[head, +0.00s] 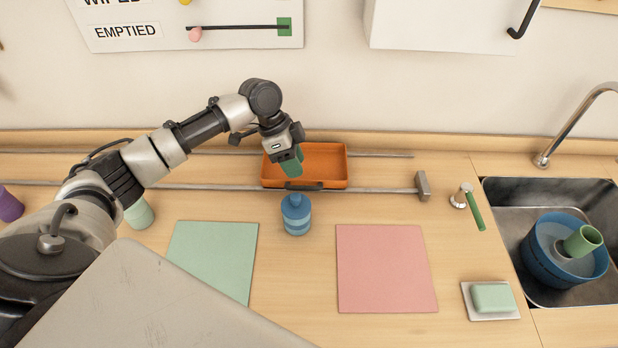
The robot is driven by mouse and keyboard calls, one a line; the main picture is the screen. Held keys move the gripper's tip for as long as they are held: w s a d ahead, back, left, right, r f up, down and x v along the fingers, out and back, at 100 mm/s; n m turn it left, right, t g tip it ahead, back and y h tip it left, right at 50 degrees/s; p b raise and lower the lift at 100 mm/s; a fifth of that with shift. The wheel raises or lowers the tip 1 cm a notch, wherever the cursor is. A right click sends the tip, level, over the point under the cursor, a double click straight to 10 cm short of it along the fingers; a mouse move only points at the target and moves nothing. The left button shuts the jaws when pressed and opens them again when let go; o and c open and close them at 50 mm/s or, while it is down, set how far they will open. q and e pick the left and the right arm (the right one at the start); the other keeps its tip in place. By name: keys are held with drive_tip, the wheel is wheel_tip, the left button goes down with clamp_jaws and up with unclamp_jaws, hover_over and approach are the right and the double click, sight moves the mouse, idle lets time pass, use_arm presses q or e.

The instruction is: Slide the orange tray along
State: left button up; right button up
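The orange tray (327,178) sits between two thin metal rails at the back of the counter, with a dark handle (303,186) on its front side. My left gripper (291,160) reaches down over the left part of the tray from above. A green piece shows at its tip, over the tray's inside. I cannot tell whether this is a held thing, a thing in the tray or part of the fingers. The finger gap is hidden. My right gripper is not in view.
The front rail (375,189) ends at a grey stop block (423,186). A blue lidded jar (296,215) stands just in front of the tray. A green mat (213,255) and a pink mat (385,268) lie nearer. A sink (500,200) is at the right.

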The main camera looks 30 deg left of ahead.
sight(305, 181)
use_arm(q)
drive_tip(key=x, duration=0.6)
drive_tip(key=shift+w+p, duration=0.1)
drive_tip(key=shift+p, duration=0.25)
drive_tip(key=shift+d+r, duration=0.1)
clamp_jaws()
